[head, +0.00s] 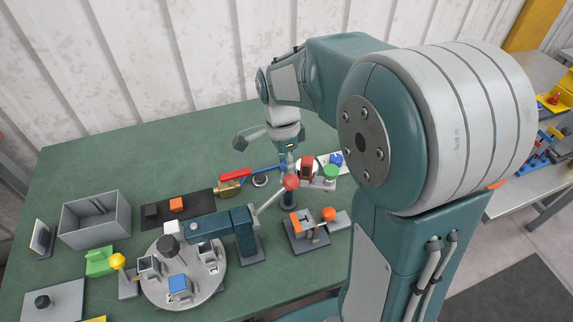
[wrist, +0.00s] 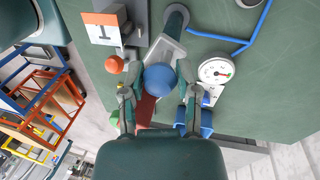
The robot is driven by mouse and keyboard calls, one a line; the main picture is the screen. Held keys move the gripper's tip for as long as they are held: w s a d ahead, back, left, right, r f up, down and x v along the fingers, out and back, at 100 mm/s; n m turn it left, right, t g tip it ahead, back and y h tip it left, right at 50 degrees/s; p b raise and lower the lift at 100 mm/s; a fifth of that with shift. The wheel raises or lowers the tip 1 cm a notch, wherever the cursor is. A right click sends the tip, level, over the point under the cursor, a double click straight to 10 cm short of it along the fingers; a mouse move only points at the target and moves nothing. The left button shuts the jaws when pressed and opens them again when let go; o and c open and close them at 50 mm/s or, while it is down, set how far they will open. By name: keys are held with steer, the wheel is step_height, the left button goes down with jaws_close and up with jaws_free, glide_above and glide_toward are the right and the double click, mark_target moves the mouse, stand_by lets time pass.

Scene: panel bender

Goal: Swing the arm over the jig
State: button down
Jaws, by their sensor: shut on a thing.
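In the wrist view a blue ball knob (wrist: 160,78) sits between the fingers of my gripper (wrist: 160,90). A grey arm (wrist: 172,46) runs from the knob to a round post (wrist: 177,16). In the head view my gripper (head: 289,160) is low over the bench, beside a dark post (head: 288,199); its grip is too small to make out there. A red ball (head: 291,182) on a grey lever shows just in front of it, near a teal bracket (head: 240,226). Which part is the jig is unclear; a round plate (head: 210,283) carries several blocks at front left.
A clamp with an orange ball (head: 329,213) stands close to the right of the post. A dial gauge (wrist: 215,70) and a blue hex key (wrist: 228,43) lie nearby. Green (head: 330,171) and blue (head: 336,158) knobs stand behind. A grey bin (head: 96,234) is at left.

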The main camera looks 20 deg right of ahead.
steer(key=shift+w+d+m+y, duration=0.1)
steer(key=shift+m+y, duration=0.5)
steer(key=shift+m, duration=2.5)
steer(key=shift+d+m+t+y, duration=0.1)
steer(key=shift+m+t+y, duration=0.3)
steer(key=shift+m, duration=2.7)
steer(key=shift+c, duration=1.7)
jaws_free()
step_height(320, 180, up, 12)
steer(key=w+d, duration=0.1)
steer(key=shift+w+d+f, duration=0.2)
steer(key=shift+d, duration=0.2)
